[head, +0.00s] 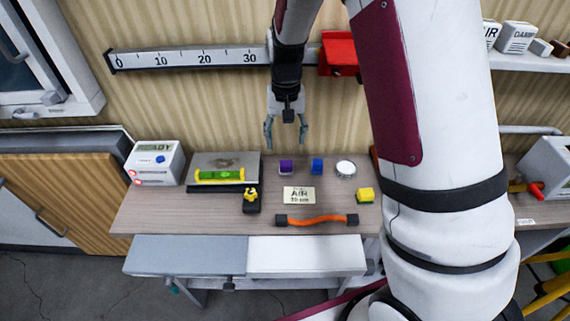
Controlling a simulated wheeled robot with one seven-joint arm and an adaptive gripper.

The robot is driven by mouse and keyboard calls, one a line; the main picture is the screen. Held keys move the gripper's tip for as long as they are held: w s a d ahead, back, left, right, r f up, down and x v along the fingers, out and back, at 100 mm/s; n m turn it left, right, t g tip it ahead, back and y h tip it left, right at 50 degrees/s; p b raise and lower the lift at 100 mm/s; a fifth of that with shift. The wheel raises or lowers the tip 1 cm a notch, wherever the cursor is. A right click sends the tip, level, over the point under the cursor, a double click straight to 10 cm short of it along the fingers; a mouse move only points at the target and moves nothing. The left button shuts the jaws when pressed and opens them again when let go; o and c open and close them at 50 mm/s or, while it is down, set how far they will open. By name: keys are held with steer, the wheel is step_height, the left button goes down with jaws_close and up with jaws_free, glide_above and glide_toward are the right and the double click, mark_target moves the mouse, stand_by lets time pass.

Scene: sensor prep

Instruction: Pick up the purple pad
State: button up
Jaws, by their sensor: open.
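The purple pad (286,167) is a small purple block near the back of the wooden bench top, left of a similar blue block (317,166). My gripper (286,146) hangs down with its two fingers spread and nothing between them. In the head view its fingertips show just above the purple pad. How far apart the two are in height and depth is hard to tell from this one view.
A white meter box (155,163) stands left. A ruler rail (190,59) and red bracket (338,54) are on the wall.

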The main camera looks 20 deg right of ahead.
mark_target(286, 164)
step_height(286, 164, down, 11)
steer(key=shift+s+d+f+p, duration=0.1)
steer(key=shift+p, duration=0.55)
steer(key=c, duration=1.1)
